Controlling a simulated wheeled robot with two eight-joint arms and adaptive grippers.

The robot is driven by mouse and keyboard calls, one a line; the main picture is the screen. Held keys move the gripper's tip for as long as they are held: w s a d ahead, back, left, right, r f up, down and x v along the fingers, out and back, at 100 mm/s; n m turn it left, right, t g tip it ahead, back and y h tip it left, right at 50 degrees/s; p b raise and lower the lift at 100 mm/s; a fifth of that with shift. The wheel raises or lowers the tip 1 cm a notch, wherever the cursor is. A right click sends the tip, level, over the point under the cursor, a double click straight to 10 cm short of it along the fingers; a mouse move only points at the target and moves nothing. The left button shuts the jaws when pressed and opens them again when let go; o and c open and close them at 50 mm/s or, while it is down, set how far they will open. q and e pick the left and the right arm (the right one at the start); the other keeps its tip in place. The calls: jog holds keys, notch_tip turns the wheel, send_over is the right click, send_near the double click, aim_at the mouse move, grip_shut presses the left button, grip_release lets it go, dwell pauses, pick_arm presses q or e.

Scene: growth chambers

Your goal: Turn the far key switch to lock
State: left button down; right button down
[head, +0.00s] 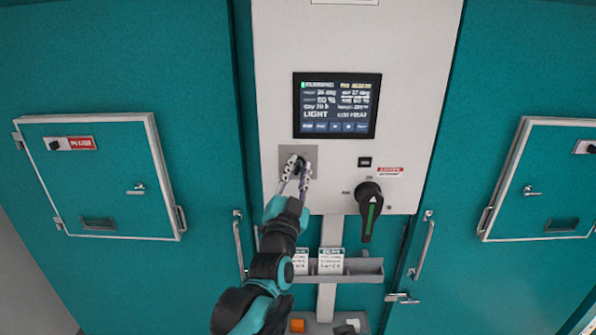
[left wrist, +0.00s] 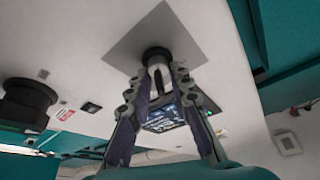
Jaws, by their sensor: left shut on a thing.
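The key switch (left wrist: 157,56) sits on a grey square plate (head: 311,154) on the white control panel, below and left of the screen. My left gripper (head: 298,166) is at this switch, its two fingers on either side of the key. In the left wrist view the left gripper (left wrist: 158,78) is shut on the key just below the dark round collar. The fingers hide most of the key in the head view, so its exact turn cannot be read. My right gripper is in neither view.
A lit screen (head: 337,105) is above the switch. A black rotary handle with a green stripe (head: 369,210) is to the right. A small tray with cards (head: 361,271) is below. Teal doors with small hatches (head: 97,180) and vertical handles flank the panel.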

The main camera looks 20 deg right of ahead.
pick_arm(q)
jog(key=shift+f+n, duration=0.1)
jog(key=shift+n, duration=0.2)
jog(key=n+t+y, duration=0.1)
jog(key=n, duration=0.2)
jog(key=shift+y+b, duration=0.3)
jog(key=shift+b, duration=0.1)
jog(key=n+y, duration=0.1)
jog(key=n, duration=0.3)
jog(key=shift+d+t+y, duration=0.1)
jog(key=shift+t+y, duration=0.3)
jog(key=n+y, duration=0.2)
jog(key=n, duration=0.2)
jog(key=shift+t, duration=0.3)
jog(key=shift+n+y, duration=1.4)
jog(key=shift+n, duration=1.2)
jog(key=c, duration=1.7)
grip_release()
